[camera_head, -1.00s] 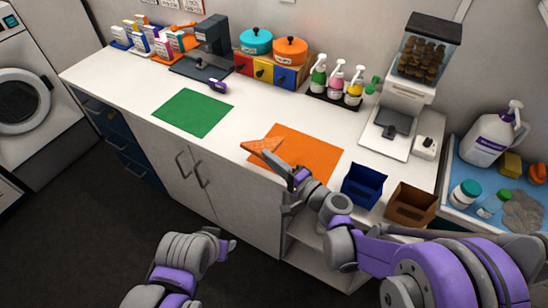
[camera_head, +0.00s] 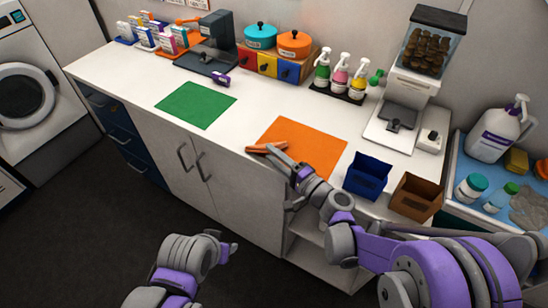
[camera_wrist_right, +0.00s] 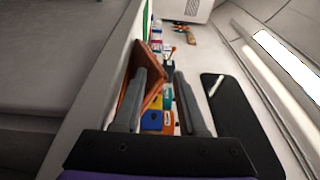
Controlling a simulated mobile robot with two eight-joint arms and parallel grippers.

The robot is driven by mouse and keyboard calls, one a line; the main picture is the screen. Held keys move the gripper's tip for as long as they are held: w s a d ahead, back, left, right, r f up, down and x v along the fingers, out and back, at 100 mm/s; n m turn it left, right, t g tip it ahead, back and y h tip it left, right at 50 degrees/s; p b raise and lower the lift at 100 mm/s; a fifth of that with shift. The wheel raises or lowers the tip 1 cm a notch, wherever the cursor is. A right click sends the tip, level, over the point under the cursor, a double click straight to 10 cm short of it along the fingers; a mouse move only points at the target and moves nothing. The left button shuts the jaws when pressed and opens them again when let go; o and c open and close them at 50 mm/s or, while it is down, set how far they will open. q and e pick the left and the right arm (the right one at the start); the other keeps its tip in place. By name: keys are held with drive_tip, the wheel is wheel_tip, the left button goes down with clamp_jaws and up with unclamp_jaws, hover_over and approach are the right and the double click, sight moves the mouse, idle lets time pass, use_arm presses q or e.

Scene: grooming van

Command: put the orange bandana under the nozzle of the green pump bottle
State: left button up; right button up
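The orange bandana (camera_head: 266,148) is a flat folded piece at the counter's front edge, by the left side of the orange mat. It shows nearly edge-on in the head view. My right gripper (camera_head: 279,158) is at it and appears to hold it. In the right wrist view the bandana (camera_wrist_right: 150,62) lies against the left finger and partly between the fingers (camera_wrist_right: 160,78); that finger hides part of it. The green pump bottle (camera_head: 322,72) stands upright at the back, leftmost of three pump bottles. My left gripper (camera_head: 228,249) is low in front of the cabinet, apart from everything.
A blue bin (camera_head: 367,177) and brown bin (camera_head: 416,197) stand right of my right gripper. Pink (camera_head: 340,78) and yellow (camera_head: 357,87) pump bottles share the green one's dark tray. Clear counter lies between the mats.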

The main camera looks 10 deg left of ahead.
sight(277, 172)
use_arm(q)
drive_tip(key=shift+f, duration=0.4)
use_arm(e)
drive_tip(key=shift+o, duration=0.8)
drive_tip(key=f, duration=0.1)
drive_tip(key=s+f, duration=0.1)
drive_tip(key=f, duration=0.1)
drive_tip(key=shift+s+f, duration=0.1)
drive_tip(key=shift+s, duration=0.15)
drive_tip(key=shift+d, duration=0.1)
drive_tip(key=shift+s+d, duration=0.3)
drive_tip(key=shift+d, duration=0.2)
use_arm(q)
drive_tip(key=shift+w+f, duration=0.1)
drive_tip(key=shift+w, duration=0.6)
use_arm(e)
drive_tip(key=s+d+r, duration=0.2)
drive_tip(key=s+d, duration=0.2)
drive_tip(key=d, duration=0.3)
drive_tip(key=shift+s+d+r, duration=0.15)
drive_tip(key=shift+d+r, duration=0.2)
